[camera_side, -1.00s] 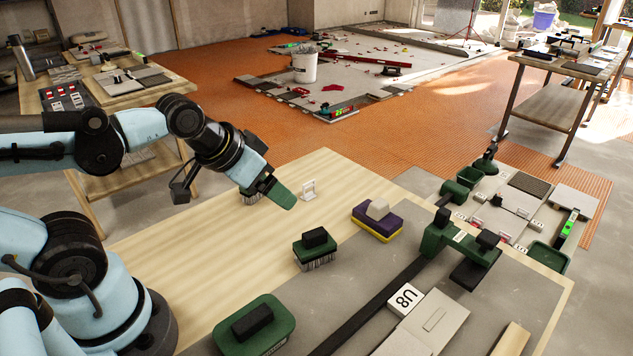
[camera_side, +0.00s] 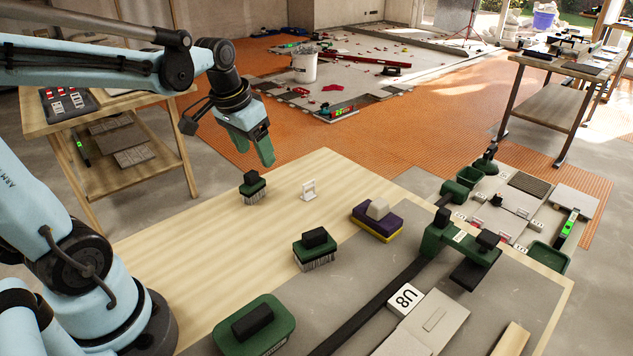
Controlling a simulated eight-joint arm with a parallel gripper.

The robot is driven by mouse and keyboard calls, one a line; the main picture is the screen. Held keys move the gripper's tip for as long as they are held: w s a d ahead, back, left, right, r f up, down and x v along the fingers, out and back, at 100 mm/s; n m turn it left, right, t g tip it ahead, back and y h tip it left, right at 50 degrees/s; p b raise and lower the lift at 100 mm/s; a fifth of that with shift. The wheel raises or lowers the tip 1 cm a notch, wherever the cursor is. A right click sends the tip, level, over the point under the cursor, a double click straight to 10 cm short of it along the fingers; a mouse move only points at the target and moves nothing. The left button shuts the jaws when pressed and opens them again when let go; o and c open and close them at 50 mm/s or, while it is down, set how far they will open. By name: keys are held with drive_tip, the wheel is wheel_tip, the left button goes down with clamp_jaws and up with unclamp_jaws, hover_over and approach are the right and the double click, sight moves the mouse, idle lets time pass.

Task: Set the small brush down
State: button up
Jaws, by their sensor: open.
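The small brush (camera_side: 253,187) has a dark green body, a black grip on top and grey bristles. It stands upright, bristles down, on the bare wooden part of the bench near its far left edge. My gripper (camera_side: 256,161) is above the brush, with its green fingers pointing down. The gripper is open and empty, and a gap shows between its fingers and the brush.
A larger brush (camera_side: 316,248), a purple and yellow sponge block (camera_side: 377,221) and a green float (camera_side: 254,325) stand nearby. A small white stand (camera_side: 309,190) is just right of the small brush. The wood left of the larger brush is clear.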

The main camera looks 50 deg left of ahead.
drive_tip(key=g, duration=0.2)
approach(250, 173)
drive_tip(key=shift+n+h, duration=0.3)
drive_tip(key=shift+n, duration=0.1)
drive_tip(key=f, duration=0.7)
drive_tip(key=shift+w+a+f, duration=0.1)
drive_tip(key=shift+a+f, duration=0.15)
drive_tip(key=shift+a, duration=0.15)
drive_tip(key=shift+w+d+f, duration=0.1)
drive_tip(key=shift+w+f, duration=0.1)
drive_tip(key=shift+f, duration=0.65)
drive_tip(key=shift+w+a+f, duration=0.1)
drive_tip(key=shift+w+f, duration=0.1)
drive_tip(key=shift+f, duration=0.65)
drive_tip(key=shift+w+d+f, duration=0.1)
drive_tip(key=shift+w+f, duration=0.05)
drive_tip(key=shift+f, duration=0.7)
drive_tip(key=shift+c, duration=0.4)
clamp_jaws()
